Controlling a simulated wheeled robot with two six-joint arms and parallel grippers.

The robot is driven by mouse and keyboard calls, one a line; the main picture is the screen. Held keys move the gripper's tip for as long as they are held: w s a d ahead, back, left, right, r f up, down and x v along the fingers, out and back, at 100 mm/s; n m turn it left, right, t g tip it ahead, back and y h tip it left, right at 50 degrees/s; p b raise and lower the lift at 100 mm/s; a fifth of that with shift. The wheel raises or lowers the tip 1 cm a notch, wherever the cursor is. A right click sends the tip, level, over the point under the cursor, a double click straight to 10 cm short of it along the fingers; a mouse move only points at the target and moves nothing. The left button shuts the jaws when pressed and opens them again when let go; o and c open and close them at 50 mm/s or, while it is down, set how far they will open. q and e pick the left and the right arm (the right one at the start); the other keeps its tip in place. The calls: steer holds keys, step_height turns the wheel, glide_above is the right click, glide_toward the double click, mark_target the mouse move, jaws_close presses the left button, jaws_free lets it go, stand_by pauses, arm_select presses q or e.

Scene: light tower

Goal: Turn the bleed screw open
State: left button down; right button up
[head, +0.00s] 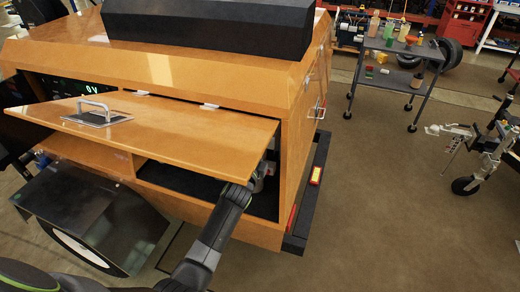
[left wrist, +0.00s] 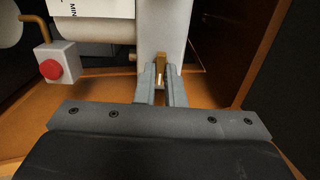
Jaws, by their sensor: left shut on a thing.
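In the left wrist view, the bleed screw (left wrist: 160,72) is a small brass piece at the lower part of a light grey housing (left wrist: 162,28). My left gripper (left wrist: 160,92) is shut on it, one grey finger on each side. The fingers hide part of the screw, and its turn angle cannot be told. In the head view, my left arm reaches under the raised orange panel (head: 170,118) into the open compartment (head: 190,182). The fingertips are hidden there. My right gripper is in neither view.
A white cylinder (left wrist: 95,32) and a grey box with a red button (left wrist: 52,70) sit left of the fingers. An orange compartment wall (left wrist: 248,55) stands close on the right. A tool cart (head: 395,68) stands well apart at the back right.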

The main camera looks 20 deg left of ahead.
arm_select(q)
steer(key=c, duration=1.5)
jaws_free()
steer(key=s+p, duration=0.2)
steer(key=s, duration=0.3)
steer(key=s+p, duration=0.2)
steer(key=s, duration=0.4)
steer(key=s+p, duration=0.2)
steer(key=s, duration=0.4)
steer(key=shift+s+a, duration=0.2)
steer(key=shift+a, duration=0.05)
steer(key=shift+f, duration=0.1)
